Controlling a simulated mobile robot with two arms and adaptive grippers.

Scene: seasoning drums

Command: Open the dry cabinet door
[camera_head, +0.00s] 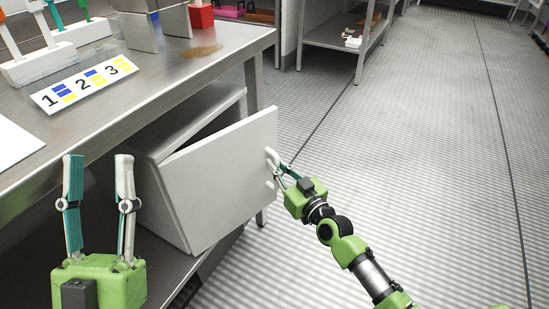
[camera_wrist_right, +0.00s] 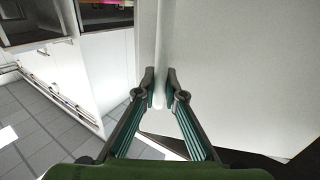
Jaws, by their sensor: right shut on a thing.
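The dry cabinet (camera_head: 205,116) is a white box on the lower shelf under the steel table. Its white door (camera_head: 218,172) stands partly open, swung out from the body, with a dark gap along its top. My right gripper (camera_head: 272,168) is at the door's right edge, shut on the door handle. In the right wrist view, the fingers (camera_wrist_right: 158,88) close around the narrow white handle (camera_wrist_right: 160,97) beside the door panel (camera_wrist_right: 235,75). My left gripper (camera_head: 98,165) is open and empty, upright in front of the table, left of the door.
The steel table (camera_head: 225,42) carries a numbered card (camera_head: 85,83), a white holder (camera_head: 40,65) with coloured utensils and a red block (camera_head: 201,16). A shelf rack (camera_head: 335,35) stands at the back. The striped floor (camera_head: 440,130) on the right is clear.

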